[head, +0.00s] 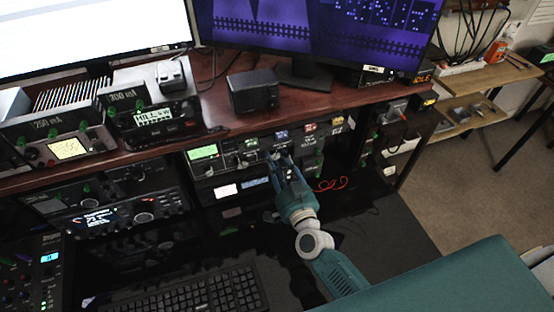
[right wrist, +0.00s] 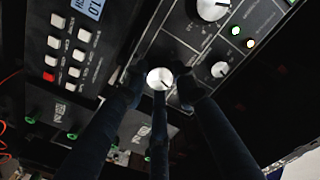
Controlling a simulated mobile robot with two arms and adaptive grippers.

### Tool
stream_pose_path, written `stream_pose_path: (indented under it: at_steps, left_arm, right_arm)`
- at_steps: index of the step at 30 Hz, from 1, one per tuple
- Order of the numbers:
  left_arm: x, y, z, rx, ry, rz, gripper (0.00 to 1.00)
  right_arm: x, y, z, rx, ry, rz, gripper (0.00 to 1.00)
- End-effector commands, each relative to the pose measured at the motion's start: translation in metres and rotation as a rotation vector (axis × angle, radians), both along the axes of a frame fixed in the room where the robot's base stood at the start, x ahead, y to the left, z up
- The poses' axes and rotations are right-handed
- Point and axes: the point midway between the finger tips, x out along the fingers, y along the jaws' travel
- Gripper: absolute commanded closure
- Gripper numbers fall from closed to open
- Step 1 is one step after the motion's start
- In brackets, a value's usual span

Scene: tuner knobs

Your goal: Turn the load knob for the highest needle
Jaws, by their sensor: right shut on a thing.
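My right gripper (head: 283,158) reaches up to the front of a rack unit under the wooden desk. In the right wrist view its dark fingers (right wrist: 162,82) are closed around a small round white knob (right wrist: 160,77) with a dark pointer line. I cannot read a label on this knob, so I cannot tell whether it is the load knob. A lit green-white meter (head: 203,152) sits at the left of the unit; its needle is too small to make out. My left gripper is not in view.
A larger white knob (right wrist: 213,9) and a smaller knob (right wrist: 220,69) are close to the held one. A keypad (right wrist: 70,45) is to the left. A black box (head: 253,91) stands on the desk (head: 215,108). A keyboard (head: 195,292) lies below.

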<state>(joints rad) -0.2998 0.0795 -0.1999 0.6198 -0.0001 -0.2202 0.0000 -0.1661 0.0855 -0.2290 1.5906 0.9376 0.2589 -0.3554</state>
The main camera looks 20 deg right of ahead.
Motion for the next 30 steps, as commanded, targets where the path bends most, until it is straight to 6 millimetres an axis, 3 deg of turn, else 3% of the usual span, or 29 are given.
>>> stream_pose_path:
  at_steps: [1, 10, 11, 14, 23, 26, 30]
  left_arm:
    - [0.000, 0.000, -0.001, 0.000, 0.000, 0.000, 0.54]
    - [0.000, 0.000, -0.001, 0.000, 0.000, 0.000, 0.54]
    - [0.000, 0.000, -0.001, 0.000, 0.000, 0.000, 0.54]
    - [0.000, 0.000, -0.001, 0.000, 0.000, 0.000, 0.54]
    - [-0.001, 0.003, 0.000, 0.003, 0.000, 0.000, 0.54]
    - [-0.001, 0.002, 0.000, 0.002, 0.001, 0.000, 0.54]
    - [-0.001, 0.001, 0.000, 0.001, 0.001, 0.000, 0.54]
  right_arm:
    - [-0.004, 0.003, -0.009, 0.002, 0.018, 0.008, 0.99]
    - [-0.004, 0.003, -0.010, 0.003, 0.019, 0.009, 0.99]
    - [-0.004, 0.003, -0.010, 0.003, 0.019, 0.009, 0.71]
    - [-0.003, 0.003, -0.009, 0.003, 0.018, 0.009, 0.53]
    - [-0.003, 0.001, -0.004, 0.003, 0.008, 0.004, 0.53]
    - [-0.011, 0.001, -0.004, 0.003, 0.008, 0.004, 0.53]
    - [-0.035, 0.000, -0.005, 0.002, 0.010, 0.005, 0.53]
